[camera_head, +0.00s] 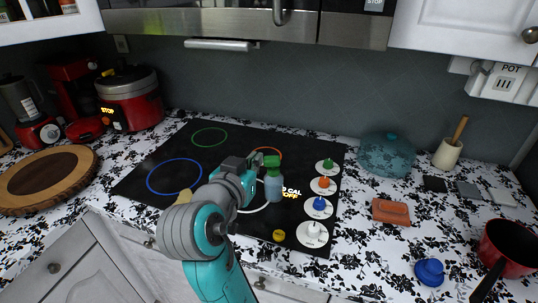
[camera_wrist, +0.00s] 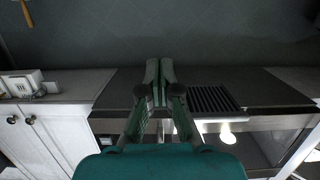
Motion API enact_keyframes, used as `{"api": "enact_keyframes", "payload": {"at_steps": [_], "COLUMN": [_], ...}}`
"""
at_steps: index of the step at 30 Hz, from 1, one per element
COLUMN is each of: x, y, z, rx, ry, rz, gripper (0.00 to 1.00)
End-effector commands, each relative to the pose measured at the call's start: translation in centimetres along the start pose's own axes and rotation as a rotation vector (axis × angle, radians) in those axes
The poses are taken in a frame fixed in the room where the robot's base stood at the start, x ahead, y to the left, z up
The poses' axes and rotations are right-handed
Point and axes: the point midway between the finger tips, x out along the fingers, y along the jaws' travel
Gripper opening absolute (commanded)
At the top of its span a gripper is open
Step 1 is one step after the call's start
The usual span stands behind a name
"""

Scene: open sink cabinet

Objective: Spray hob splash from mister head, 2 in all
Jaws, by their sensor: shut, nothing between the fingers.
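A spray bottle with a green mister head (camera_head: 272,162) and a pale blue body (camera_head: 273,186) stands upright on the right-middle part of the black hob (camera_head: 150,160). My gripper (camera_head: 252,160) is just left of the mister head in the head view; I cannot tell whether they touch. In the wrist view my gripper (camera_wrist: 159,75) has its fingers together and empty, and the bottle does not show. No splash can be clearly made out on the hob; my arm hides part of its front.
Knobs in green, orange, blue (camera_head: 319,204) and white line the hob's right side. A wooden board (camera_head: 40,204) and a red cooker (camera_head: 130,98) are left.

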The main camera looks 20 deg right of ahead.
Motion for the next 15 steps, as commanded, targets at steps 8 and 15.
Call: {"api": "enact_keyframes", "payload": {"at_steps": [8, 15], "x": [0.0, 1.7], "y": [0.0, 0.1], "z": [0.0, 0.0], "rx": [0.0, -0.001], "ry": [0.0, 0.001], "rz": [0.0, 0.003], "gripper": [0.0, 0.0]}}
